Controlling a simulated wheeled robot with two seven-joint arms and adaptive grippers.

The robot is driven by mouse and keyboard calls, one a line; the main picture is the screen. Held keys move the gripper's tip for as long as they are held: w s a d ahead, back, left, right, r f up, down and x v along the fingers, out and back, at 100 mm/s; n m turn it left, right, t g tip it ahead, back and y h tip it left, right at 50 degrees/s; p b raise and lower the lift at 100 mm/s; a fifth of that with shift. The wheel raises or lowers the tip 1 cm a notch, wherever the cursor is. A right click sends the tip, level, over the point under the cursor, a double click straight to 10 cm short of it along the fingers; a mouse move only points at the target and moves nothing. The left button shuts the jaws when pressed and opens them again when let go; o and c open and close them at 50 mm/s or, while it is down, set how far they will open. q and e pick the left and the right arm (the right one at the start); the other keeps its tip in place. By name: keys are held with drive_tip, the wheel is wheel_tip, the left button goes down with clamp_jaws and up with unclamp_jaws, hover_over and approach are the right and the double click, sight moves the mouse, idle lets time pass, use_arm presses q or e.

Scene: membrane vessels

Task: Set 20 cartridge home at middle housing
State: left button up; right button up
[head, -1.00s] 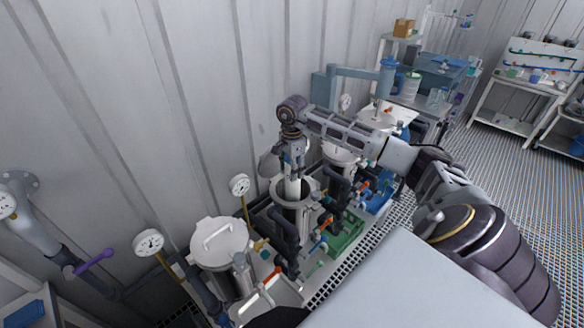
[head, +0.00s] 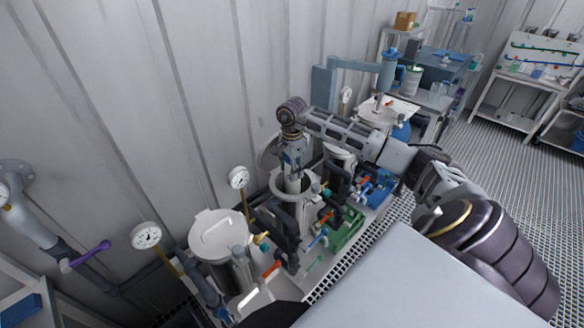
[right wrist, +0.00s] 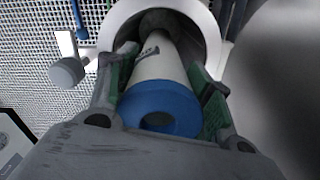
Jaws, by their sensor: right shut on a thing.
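The middle housing (head: 294,212) is an open steel vessel with a round rim. My right gripper (head: 293,160) points down above its mouth, and the white cartridge (head: 293,184) hangs below it, its lower end inside the opening. In the right wrist view my right gripper (right wrist: 160,105) is shut on the cartridge (right wrist: 160,60), with green-padded fingers either side of its blue end cap (right wrist: 160,108). The cartridge's far end goes into the round housing mouth (right wrist: 209,40). How deep it reaches is hidden. My left gripper is not in view.
A lidded vessel (head: 218,235) stands at the front left, and another vessel (head: 341,158) stands behind the middle one. Pressure gauges (head: 238,177) rise beside the wall. Dark pipes and coloured valves crowd the right side, near a green tray (head: 346,232). Open floor lies further right.

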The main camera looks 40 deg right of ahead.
sight(292, 193)
drive_tip(key=shift+f+b, duration=3.15)
drive_tip(key=shift+f, duration=1.35)
drive_tip(key=shift+f+b, duration=0.75)
drive_tip(key=shift+f, duration=0.3)
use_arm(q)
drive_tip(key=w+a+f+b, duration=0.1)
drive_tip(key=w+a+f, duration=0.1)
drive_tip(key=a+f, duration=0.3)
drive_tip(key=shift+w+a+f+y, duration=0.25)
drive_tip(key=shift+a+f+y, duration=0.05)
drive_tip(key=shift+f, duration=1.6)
use_arm(e)
drive_tip(key=shift+f, duration=0.8)
use_arm(q)
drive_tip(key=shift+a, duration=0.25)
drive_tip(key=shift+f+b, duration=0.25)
drive_tip(key=shift+b, duration=0.05)
use_arm(e)
drive_tip(key=shift+f, duration=0.25)
drive_tip(key=o, duration=1.5)
drive_tip(key=shift+o, duration=0.2)
